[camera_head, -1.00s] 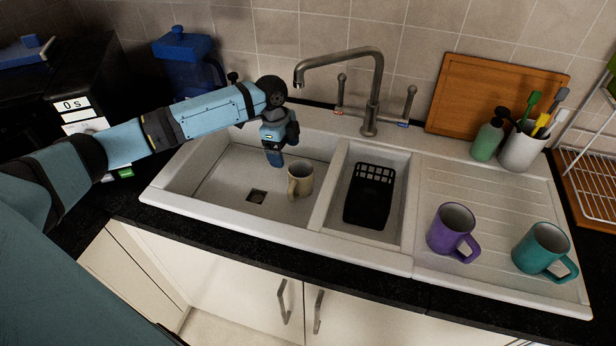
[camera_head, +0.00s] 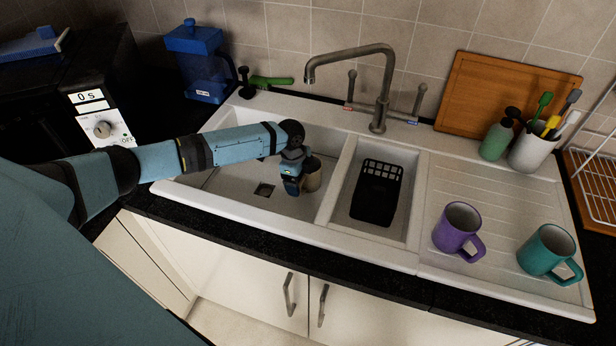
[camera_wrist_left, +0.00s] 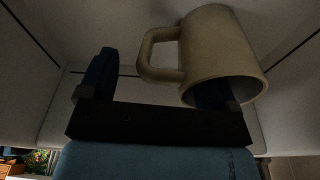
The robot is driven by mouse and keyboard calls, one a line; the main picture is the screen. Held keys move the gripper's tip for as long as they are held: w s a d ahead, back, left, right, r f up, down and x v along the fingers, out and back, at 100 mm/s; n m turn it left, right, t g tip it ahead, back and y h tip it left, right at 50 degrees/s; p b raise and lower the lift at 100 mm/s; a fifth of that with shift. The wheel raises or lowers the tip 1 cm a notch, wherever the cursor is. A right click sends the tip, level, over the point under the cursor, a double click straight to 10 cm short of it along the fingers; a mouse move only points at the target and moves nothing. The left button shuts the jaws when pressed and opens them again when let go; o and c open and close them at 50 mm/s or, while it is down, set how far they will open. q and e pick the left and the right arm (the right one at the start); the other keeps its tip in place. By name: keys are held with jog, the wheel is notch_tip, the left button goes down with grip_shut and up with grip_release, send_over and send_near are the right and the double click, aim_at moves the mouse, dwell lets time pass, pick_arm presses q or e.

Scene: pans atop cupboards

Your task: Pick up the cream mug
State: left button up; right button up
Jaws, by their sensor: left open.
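The cream mug (camera_head: 313,177) stands in the large left basin of the sink, partly hidden behind my left gripper (camera_head: 292,184). In the left wrist view the mug (camera_wrist_left: 222,45) shows its handle and its mouth toward the camera. My left gripper (camera_wrist_left: 156,78) is open there. One finger is outside the mug, beyond the handle, and the other appears to reach into the mouth. The handle and near wall lie between the fingers. Whether a finger touches the mug I cannot tell. My right gripper is not in view.
The tap (camera_head: 381,85) rises behind the sink. A black rack (camera_head: 377,191) sits in the small middle basin. A purple mug (camera_head: 457,228) and a teal mug (camera_head: 547,251) stand on the drainboard (camera_head: 480,190). The basin walls surround my gripper closely.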

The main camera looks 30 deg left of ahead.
pick_arm(q)
jog(key=c, duration=1.3)
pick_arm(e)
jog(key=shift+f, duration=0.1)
pick_arm(q)
jog(key=shift+o, duration=0.2)
notch_tip(320, 180, up, 10)
jog(key=w+a+r+m+g+y+p, duration=0.1)
jog(key=w+a+r+m+p, duration=0.2)
jog(key=a+r+m+p, duration=0.8)
jog(key=a+r, duration=0.2)
jog(key=a, duration=0.2)
jog(key=shift+w+g, duration=0.15)
jog(key=shift+g, duration=0.15)
jog(key=shift+a+r+m, duration=0.1)
jog(key=shift+a+m, duration=0.2)
jog(key=shift+s+a+t, duration=0.1)
jog(key=shift+s+t, duration=0.3)
jog(key=shift+s, duration=0.05)
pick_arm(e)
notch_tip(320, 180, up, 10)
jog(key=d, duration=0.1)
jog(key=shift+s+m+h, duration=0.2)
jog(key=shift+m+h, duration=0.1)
